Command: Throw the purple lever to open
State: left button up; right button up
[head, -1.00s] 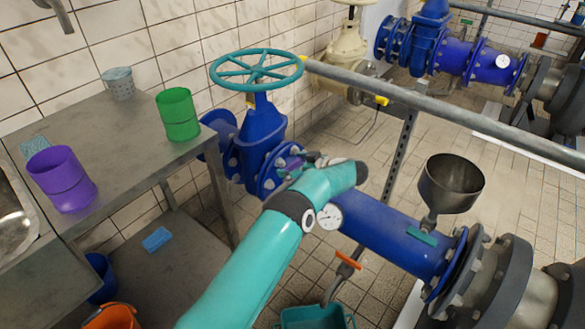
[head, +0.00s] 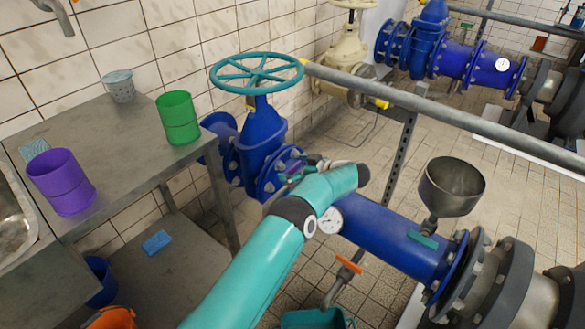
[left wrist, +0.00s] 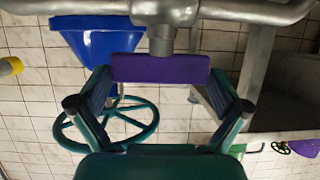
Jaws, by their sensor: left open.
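The purple lever (left wrist: 160,68) is a short bar on a grey metal stem, crosswise in the left wrist view. My left gripper (left wrist: 160,80) is open, with one teal finger near each end of the bar. I see gaps between the fingers and the bar. My wrist hides most of the gripper there. My right gripper is in neither current view.
The blue valve (head: 262,145) with a teal handwheel (head: 256,70) stands behind the lever. A blue pipe (head: 385,238) with a gauge (head: 329,220) runs right, under a grey funnel (head: 452,187). A grey rail (head: 440,105) crosses above. A metal table (head: 110,125) stands left.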

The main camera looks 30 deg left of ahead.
pick_arm(q)
jog(key=v, duration=1.1)
jog(key=shift+d, duration=0.4)
jog(key=shift+w, duration=0.1)
